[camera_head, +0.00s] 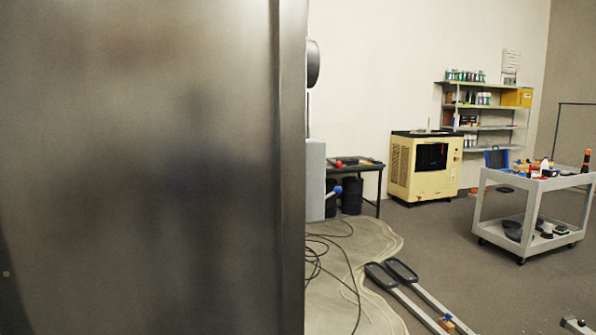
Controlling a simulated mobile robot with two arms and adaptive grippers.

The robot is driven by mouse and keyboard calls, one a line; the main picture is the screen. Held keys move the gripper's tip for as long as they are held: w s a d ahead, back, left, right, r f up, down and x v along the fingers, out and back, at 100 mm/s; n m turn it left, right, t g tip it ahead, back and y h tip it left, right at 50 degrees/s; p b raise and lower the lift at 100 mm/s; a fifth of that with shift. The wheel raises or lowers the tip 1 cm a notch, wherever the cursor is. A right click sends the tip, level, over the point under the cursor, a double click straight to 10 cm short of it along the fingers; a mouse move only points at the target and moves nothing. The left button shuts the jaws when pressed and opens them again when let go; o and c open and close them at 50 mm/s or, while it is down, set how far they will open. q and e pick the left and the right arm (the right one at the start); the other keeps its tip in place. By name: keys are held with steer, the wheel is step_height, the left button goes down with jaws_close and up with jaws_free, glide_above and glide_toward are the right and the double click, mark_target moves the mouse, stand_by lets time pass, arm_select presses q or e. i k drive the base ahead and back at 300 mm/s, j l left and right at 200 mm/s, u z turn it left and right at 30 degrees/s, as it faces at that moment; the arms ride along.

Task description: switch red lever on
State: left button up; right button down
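A grey box (315,180) is fixed at the far side of a large metal panel (150,160), and only part of the box shows. A small lever with a blue end (336,190) sticks out from the box's right side. A small red thing (339,164) shows just above it, against the dark table behind; I cannot tell whether it is a lever or an item on that table. No red lever shows clearly. Neither of my grippers is in view.
The metal panel fills the left half, very close. Black cables (325,250) and long grey arms with dark pads (402,270) lie on the floor. A dark table (372,168), a cream machine (400,165), shelves (490,127) and a white cart (505,180) stand behind. Open floor lies at right.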

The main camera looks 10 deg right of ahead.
mark_target(338, 165)
steer(key=i+j, duration=0.1)
steer(key=i, duration=0.35)
steer(key=i+j+u, duration=0.15)
steer(key=i, duration=0.35)
